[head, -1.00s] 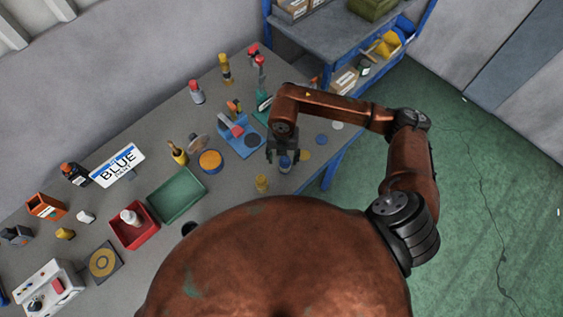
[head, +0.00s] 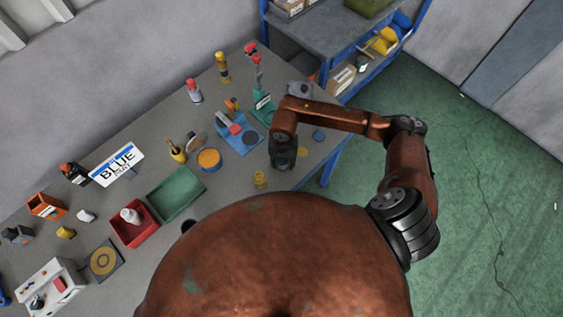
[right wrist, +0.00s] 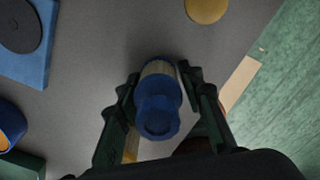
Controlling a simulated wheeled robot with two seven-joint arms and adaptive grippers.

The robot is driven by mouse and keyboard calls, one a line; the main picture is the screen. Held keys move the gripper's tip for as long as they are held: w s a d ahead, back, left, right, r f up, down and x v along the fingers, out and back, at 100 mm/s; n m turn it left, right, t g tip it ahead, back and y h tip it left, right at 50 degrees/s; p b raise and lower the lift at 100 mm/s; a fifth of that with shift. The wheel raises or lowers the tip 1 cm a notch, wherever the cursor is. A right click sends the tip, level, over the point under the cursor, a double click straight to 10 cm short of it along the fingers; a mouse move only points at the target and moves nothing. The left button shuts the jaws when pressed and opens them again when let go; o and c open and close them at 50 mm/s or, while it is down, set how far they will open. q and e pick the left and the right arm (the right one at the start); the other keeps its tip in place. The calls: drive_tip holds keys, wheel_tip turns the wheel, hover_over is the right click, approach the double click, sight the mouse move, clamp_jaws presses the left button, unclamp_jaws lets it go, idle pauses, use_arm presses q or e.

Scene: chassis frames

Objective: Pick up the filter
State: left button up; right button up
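The filter (right wrist: 158,98), a blue-capped cylinder with a pale pleated band, stands on the grey table in the right wrist view. My right gripper (right wrist: 158,80) is open, with one dark finger on each side of the filter and close to it. I cannot see a firm contact on either side. In the head view my right gripper (head: 283,160) is low over the table's right end and hides the filter. My left gripper is not in view.
A blue tray (head: 254,127), a round orange-and-blue tin (head: 209,159) and a small yellow object (head: 260,180) are near the gripper. A green tray (head: 177,194) and a red bin (head: 135,237) lie further left. A blue shelf unit (head: 327,75) stands behind the table's far end.

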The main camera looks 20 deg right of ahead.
drive_tip(key=shift+r, duration=0.1)
drive_tip(key=c, duration=0.7)
